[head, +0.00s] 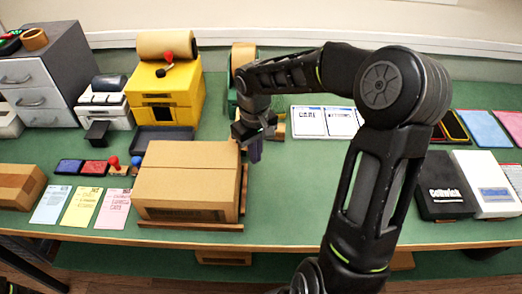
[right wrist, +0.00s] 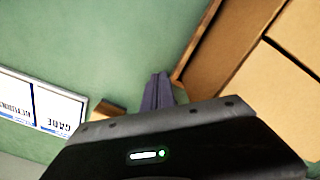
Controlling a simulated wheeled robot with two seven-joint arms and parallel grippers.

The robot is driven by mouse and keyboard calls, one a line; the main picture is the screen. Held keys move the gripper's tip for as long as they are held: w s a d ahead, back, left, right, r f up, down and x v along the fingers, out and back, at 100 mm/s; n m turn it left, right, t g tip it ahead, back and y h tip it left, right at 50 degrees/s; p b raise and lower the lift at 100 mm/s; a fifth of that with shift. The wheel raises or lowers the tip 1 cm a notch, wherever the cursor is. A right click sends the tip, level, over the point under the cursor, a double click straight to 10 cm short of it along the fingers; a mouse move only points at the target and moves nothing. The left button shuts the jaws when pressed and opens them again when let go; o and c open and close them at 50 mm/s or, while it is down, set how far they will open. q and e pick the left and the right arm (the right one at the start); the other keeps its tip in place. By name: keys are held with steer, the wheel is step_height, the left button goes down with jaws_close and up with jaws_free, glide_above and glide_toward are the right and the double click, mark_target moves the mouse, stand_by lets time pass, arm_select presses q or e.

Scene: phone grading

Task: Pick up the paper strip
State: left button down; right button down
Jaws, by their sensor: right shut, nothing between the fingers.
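I cannot clearly make out a separate paper strip in either view. A roll of brown paper (head: 168,45) lies on top of the yellow machine (head: 179,98) at the back left. My right gripper (head: 256,155) points down over the green table, just right of the cardboard box. Its fingers are together and empty; they also show in the right wrist view (right wrist: 157,92).
The large cardboard box (head: 188,182) sits on a brown tray close left of my right gripper; the box also shows in the right wrist view (right wrist: 243,55). White cards (head: 309,122) lie behind to the right. Green table (head: 295,190) is bare in front of them.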

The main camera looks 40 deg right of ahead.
steer(key=shift+w, duration=0.55)
steer(key=shift+w, duration=1)
steer(key=shift+s, duration=0.2)
